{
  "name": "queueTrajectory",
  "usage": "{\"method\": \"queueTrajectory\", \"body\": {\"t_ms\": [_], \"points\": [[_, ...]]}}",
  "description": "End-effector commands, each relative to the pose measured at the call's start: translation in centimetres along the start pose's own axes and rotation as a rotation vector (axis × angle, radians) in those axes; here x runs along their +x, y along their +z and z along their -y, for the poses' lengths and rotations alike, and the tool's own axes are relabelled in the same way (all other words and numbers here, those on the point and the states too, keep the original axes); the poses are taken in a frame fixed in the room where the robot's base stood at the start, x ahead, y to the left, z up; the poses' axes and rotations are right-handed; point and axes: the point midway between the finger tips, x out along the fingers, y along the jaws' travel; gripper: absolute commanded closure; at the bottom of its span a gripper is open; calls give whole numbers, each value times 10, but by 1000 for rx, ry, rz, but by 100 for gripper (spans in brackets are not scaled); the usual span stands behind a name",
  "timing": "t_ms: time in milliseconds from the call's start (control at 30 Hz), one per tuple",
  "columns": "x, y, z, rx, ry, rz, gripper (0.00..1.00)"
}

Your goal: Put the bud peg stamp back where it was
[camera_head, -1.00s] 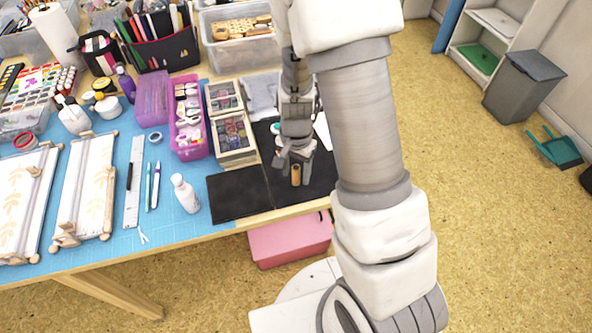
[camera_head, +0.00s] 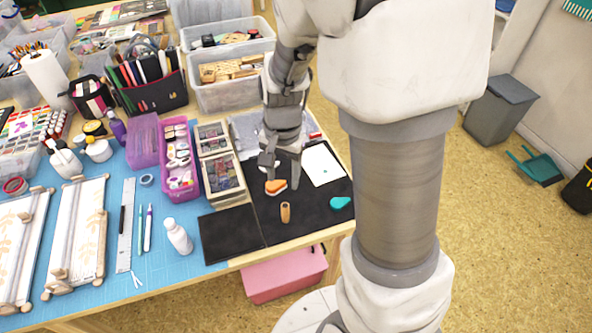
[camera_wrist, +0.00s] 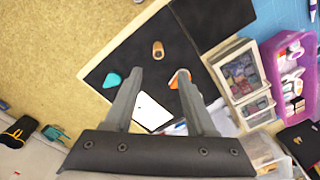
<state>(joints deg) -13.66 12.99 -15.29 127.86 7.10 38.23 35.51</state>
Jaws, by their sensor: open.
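The bud peg stamp appears to be the small upright wooden peg (camera_head: 285,212) on the black mat (camera_head: 232,232), near the table's front edge; its stamping face is hidden. The peg also shows in the wrist view (camera_wrist: 158,50), apart from my fingers. My gripper (camera_head: 281,182) is open and empty behind the peg, above the mat. In the wrist view my gripper (camera_wrist: 159,78) has its fingers spread. An orange inkpad (camera_head: 274,187) lies by my fingers, partly covered. A teal inkpad (camera_head: 341,203) lies right of the peg. A white card (camera_head: 322,164) lies behind the teal inkpad.
Two boxes of dark inkpads (camera_head: 222,176) stand left of the mat, beside a purple bin (camera_head: 178,160). A white bottle (camera_head: 179,236) stands at the front left. Clear tubs (camera_head: 228,70) stand at the back. The mat's left part is bare.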

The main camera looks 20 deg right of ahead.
Motion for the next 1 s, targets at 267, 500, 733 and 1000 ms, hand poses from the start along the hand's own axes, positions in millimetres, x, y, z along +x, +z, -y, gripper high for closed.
{"method": "queueTrajectory", "body": {"t_ms": [267,500,733,1000], "points": [[-81,24,-14,-227,-130,-88,44],[-138,52,-39,-442,-187,-218,44],[-173,80,-68,-624,-184,-362,44],[-186,96,-86,-723,-156,-446,44]]}}
